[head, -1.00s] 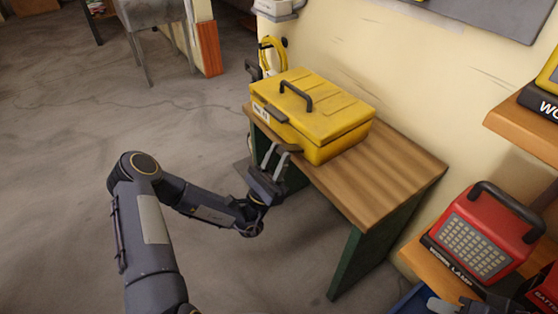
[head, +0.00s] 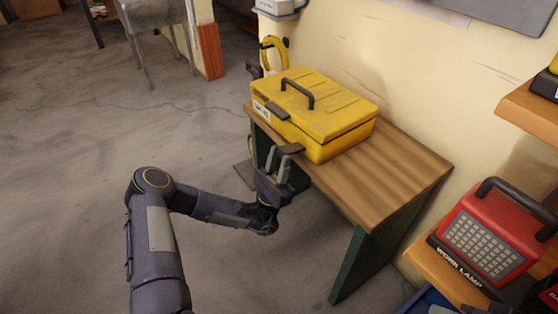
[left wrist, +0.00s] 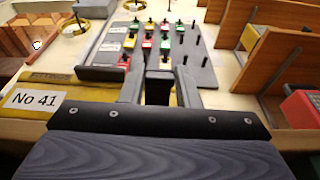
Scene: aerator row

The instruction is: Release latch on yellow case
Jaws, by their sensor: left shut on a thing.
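The yellow case (head: 325,110) stands closed on the wooden bench, its black handle (head: 297,90) on the lid. Two dark latches are on its front side: one (head: 278,113) near the white label, and one (head: 289,149) nearer the bench's front. My left gripper (head: 282,158) is at this nearer latch, its fingers shut on it. In the left wrist view, my left gripper (left wrist: 158,88) has a dark piece between its fingers, and the other latch (left wrist: 100,74) is to the left, beside the label "No 41" (left wrist: 34,99). My right gripper is not clearly visible.
The bench top (head: 390,172) is bare right of the case. A red work lamp (head: 485,235) stands on a wooden shelf at right. A yellow cable coil (head: 273,50) hangs on the wall behind. The floor left of the bench is open.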

